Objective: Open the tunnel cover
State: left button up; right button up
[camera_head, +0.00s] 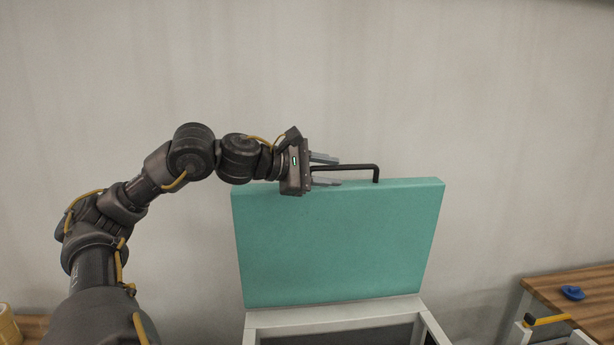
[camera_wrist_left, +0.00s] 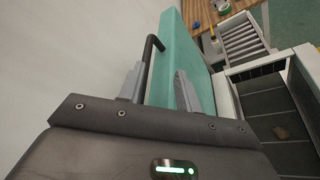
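The teal tunnel cover (camera_head: 338,245) stands raised and nearly upright at the back of a white-framed tunnel (camera_head: 345,321), whose inside is exposed. Its black bar handle (camera_head: 360,166) is on the cover's upper edge. My left gripper (camera_head: 325,170) is at the left part of the handle, with its two grey fingers apart. In the left wrist view the fingers of my left gripper (camera_wrist_left: 160,88) are spread, and the handle (camera_wrist_left: 149,62) runs between them, closer to the left finger. The cover (camera_wrist_left: 178,60) is beside the right finger. My right gripper is not in view.
A wooden table (camera_head: 585,290) at the right holds a blue object (camera_head: 572,293). A yellow-and-black piece (camera_head: 547,320) is near it. A roller conveyor (camera_wrist_left: 242,38) adjoins the tunnel. A plain wall is behind.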

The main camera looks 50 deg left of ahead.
pick_arm(q)
jog(key=b+v, duration=0.5)
jog(key=v, duration=0.3)
jog(key=shift+s, duration=0.3)
jog(key=shift+a, duration=0.1)
